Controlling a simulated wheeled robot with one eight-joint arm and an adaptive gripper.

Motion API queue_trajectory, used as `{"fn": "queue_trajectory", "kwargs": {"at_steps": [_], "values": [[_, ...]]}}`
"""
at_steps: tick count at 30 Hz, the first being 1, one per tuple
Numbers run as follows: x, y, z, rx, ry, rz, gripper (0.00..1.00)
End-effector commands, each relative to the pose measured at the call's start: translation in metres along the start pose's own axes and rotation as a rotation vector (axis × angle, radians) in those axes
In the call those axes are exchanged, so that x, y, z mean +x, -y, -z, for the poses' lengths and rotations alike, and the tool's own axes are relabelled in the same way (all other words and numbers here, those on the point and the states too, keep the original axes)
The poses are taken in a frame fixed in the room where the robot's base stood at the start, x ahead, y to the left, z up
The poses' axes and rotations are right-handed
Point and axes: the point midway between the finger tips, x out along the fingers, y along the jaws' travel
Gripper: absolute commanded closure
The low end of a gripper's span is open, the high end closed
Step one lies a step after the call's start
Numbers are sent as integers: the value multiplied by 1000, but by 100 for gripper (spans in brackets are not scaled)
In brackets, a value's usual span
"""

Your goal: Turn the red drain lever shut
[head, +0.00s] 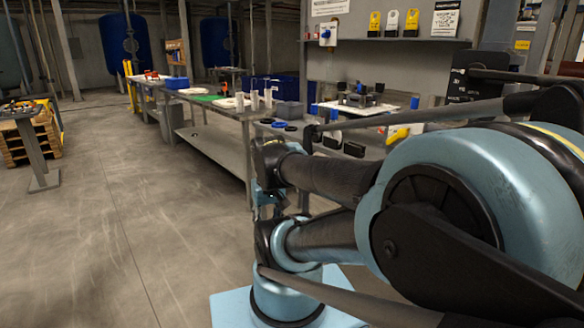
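I cannot make out the red drain lever for certain. A small red item (151,74) lies at the far end of the long grey bench (225,110), and a smaller red piece (224,88) is nearer along it; both are too small to identify. My blue and black arm fills the right and lower middle of the head view and hides part of the bench and whatever is behind it. My gripper cannot be clearly told apart from the arm's joints, so its fingers and any contact are not readable.
A blue bin (176,83), a green mat (207,98) and clear cylinders (254,97) stand on the bench. A grey panel with a shelf (390,42) is behind. Blue tanks (125,45) stand at the back. Wooden pallets (30,138) are at left. Open concrete floor (100,220) lies left of the bench.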

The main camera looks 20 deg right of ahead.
Motion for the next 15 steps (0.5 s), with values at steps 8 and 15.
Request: {"fn": "queue_trajectory", "kwargs": {"at_steps": [8, 15], "values": [[-18, -15, 21, -47, -10, -65, 58], [-37, -44, 77, -140, -7, -189, 58]]}}
